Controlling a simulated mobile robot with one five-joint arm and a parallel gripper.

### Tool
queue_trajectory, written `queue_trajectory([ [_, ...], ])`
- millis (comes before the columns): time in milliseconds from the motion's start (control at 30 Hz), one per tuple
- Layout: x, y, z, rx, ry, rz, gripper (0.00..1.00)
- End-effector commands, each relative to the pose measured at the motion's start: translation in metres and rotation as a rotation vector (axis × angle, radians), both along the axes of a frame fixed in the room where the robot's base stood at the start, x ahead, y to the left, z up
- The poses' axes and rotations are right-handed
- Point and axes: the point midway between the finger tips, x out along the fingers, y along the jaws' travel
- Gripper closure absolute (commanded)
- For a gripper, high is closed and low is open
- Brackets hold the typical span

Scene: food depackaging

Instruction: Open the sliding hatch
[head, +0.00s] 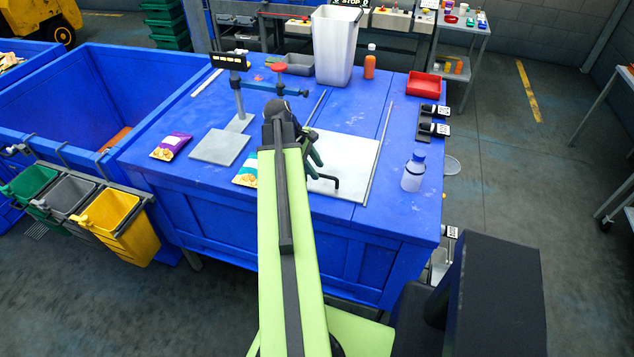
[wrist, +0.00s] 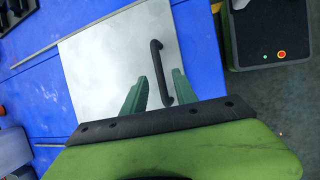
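The sliding hatch is a pale grey plate (head: 352,158) set flat in the blue table top between two thin rails. It also shows in the wrist view (wrist: 95,65). Its black bar handle (head: 327,181) is near the plate's front left in the head view. The handle (wrist: 157,62) stands near the plate's right edge in the wrist view. My gripper (head: 313,152) is over the plate, partly hidden by my arm. In the wrist view my gripper (wrist: 160,76) is open, its green fingers on either side of the handle's lower part. I cannot tell how far above the plate they are.
On the blue table (head: 215,205), a white bottle (head: 413,172) stands right of the hatch. Snack bags (head: 171,147) and a grey scale plate (head: 219,147) lie to the left. A white bin (head: 336,48), an orange bottle (head: 370,63) and a red tray (head: 423,85) are behind.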

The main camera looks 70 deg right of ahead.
Motion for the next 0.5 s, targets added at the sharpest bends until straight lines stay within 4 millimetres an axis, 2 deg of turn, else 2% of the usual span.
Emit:
queue_trajectory([
  [33, -0.0023, -0.0013, -0.0118, 0.000, 0.000, -0.001, 0.66],
  [100, -0.0045, -0.0027, -0.0158, -0.001, 0.000, 0.000, 0.66],
  [467, -0.0065, -0.0037, -0.0166, 0.000, -0.001, 0.002, 0.66],
  [500, -0.0064, -0.0037, -0.0166, 0.000, -0.001, 0.002, 0.71],
])
